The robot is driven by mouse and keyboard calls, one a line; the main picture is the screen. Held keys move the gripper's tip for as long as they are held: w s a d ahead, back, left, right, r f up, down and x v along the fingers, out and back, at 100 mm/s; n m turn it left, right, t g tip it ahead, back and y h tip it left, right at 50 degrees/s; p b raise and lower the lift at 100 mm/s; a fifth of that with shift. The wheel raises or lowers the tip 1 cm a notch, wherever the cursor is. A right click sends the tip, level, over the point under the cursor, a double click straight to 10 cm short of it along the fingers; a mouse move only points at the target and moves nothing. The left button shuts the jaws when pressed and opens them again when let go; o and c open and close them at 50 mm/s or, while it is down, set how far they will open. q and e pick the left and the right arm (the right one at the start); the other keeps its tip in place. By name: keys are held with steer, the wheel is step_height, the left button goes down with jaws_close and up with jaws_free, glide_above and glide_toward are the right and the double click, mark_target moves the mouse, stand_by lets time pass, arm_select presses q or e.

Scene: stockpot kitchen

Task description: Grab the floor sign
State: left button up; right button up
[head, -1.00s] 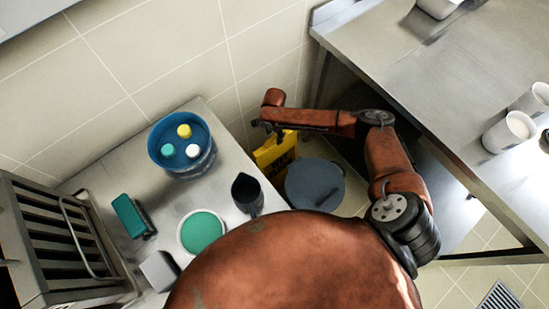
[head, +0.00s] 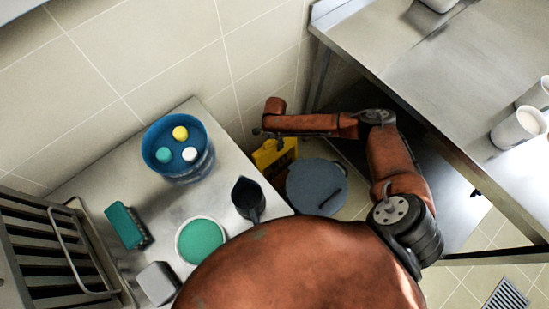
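The yellow floor sign (head: 273,157) stands low in the gap between the left counter and the right table, near the tiled wall. Its upper part is partly covered by my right arm, and its lower part is cut off by the counter and the bin. My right gripper (head: 262,132) is small and dark, at the end of the arm just above the sign's top. I cannot tell whether it touches the sign or whether its fingers are open. My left gripper is not in view.
A grey round-lidded bin (head: 312,188) stands right beside the sign. The left counter (head: 98,180) holds a blue bucket (head: 177,172), a dark jug (head: 247,200), a green-topped container (head: 201,241) and a brush (head: 124,226). A steel table (head: 400,60) bounds the right.

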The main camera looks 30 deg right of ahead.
jaws_close()
stand_by(0.7)
